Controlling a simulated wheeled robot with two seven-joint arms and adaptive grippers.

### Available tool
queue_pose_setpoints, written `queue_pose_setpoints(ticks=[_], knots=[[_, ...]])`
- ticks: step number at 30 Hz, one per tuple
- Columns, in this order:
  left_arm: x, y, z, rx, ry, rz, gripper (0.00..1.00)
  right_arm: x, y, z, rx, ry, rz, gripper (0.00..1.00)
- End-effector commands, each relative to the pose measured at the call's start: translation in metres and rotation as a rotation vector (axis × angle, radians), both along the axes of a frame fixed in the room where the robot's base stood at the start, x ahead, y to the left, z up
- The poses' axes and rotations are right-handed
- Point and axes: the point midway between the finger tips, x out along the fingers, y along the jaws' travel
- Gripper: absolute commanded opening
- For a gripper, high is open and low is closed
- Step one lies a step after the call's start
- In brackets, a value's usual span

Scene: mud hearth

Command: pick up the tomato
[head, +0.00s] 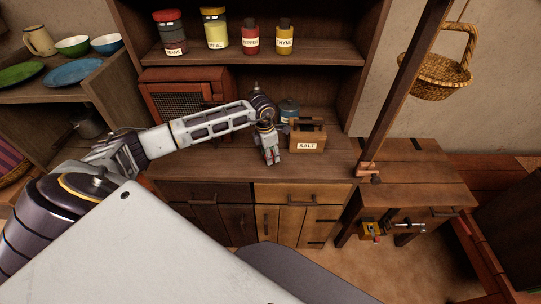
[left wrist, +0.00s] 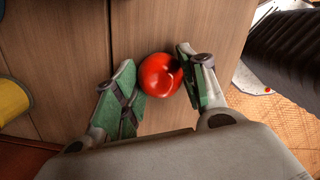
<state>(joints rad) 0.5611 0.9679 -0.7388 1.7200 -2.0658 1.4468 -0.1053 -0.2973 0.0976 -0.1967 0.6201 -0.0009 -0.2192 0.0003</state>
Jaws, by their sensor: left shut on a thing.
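The tomato (left wrist: 160,74) is round, red and glossy. In the left wrist view it sits between the two green-padded fingers of my left gripper (left wrist: 164,86), which are shut on it. In the head view my left gripper (head: 272,157) points down at the wooden counter, just left of the salt box. The tomato is mostly hidden by the fingers there. I cannot tell whether it still touches the counter. My right gripper is not in view.
The salt box (head: 307,136) stands close right of my left gripper, with a blue jar (head: 289,109) behind it. A red-brown cabinet (head: 188,92) stands at the counter's left. Jars line the shelf (head: 300,53) above. The counter front is clear.

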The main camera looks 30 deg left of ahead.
Motion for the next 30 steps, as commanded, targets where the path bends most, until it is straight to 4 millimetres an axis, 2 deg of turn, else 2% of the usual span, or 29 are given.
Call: queue_pose_setpoints(ticks=[8,16,24,30], knots=[[0.001,0.001,0.012,0.000,-0.002,0.000,0.18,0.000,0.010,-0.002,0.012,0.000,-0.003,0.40],[0.001,0.001,0.047,0.001,-0.003,0.000,0.18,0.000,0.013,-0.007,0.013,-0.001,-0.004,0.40],[0.001,0.000,0.084,-0.001,-0.003,-0.001,0.18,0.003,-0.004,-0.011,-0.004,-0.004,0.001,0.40],[0.001,0.000,0.098,0.000,-0.001,0.001,0.18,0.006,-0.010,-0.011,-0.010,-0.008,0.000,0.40]])
